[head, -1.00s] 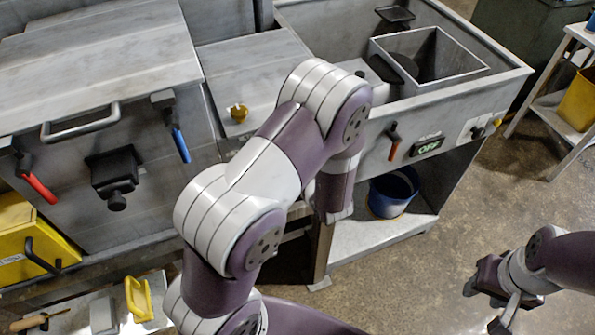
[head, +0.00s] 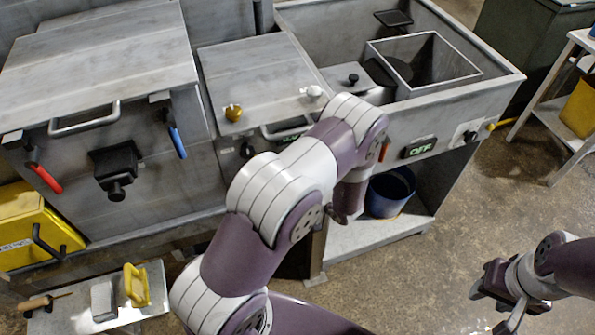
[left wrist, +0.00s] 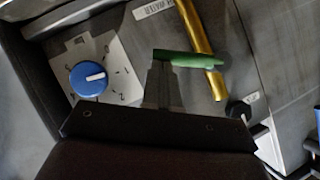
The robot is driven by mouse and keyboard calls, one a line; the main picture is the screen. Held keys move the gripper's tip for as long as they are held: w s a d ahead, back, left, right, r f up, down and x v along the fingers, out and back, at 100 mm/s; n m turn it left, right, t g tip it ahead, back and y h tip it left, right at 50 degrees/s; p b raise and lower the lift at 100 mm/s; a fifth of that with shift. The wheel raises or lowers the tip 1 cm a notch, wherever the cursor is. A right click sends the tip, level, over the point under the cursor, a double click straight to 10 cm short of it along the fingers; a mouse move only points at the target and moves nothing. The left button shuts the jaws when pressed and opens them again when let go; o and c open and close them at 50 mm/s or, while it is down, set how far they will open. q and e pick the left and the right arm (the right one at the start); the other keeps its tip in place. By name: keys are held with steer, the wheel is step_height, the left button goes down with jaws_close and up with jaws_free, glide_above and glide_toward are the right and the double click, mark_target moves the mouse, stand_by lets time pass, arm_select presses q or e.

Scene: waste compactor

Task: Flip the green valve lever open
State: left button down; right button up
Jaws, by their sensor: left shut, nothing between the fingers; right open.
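The green valve lever (left wrist: 190,59) shows in the left wrist view, lying across a brass pipe (left wrist: 203,50). My left gripper (left wrist: 162,62) is shut and empty, with its fingertips at the left part of the lever. They overlap it in the picture; I cannot tell whether they touch. In the head view the left arm hides the lever, and the left gripper itself cannot be made out. My right gripper (head: 494,300) is open and empty at the lower right, over bare floor and far from the machine.
A blue dial knob (left wrist: 89,79) is left of the lever, and a black knob (left wrist: 238,109) is at its lower right. In the head view, a red lever (head: 46,178), a blue lever (head: 177,142) and an OFF display (head: 419,148) are on the machine fronts. A blue bucket (head: 391,192) stands below.

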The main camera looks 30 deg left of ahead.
arm_select(q)
steer(key=s+a+f+m+g+y+b, duration=0.2)
steer(key=s+a+f+m+y+b, duration=0.1)
steer(key=f+m+y+b, duration=0.3)
steer(key=shift+s+a+f+m+b, duration=0.2)
steer(key=shift+s+m+b, duration=0.15)
steer(key=shift+m+b, duration=0.7)
stand_by(0.4)
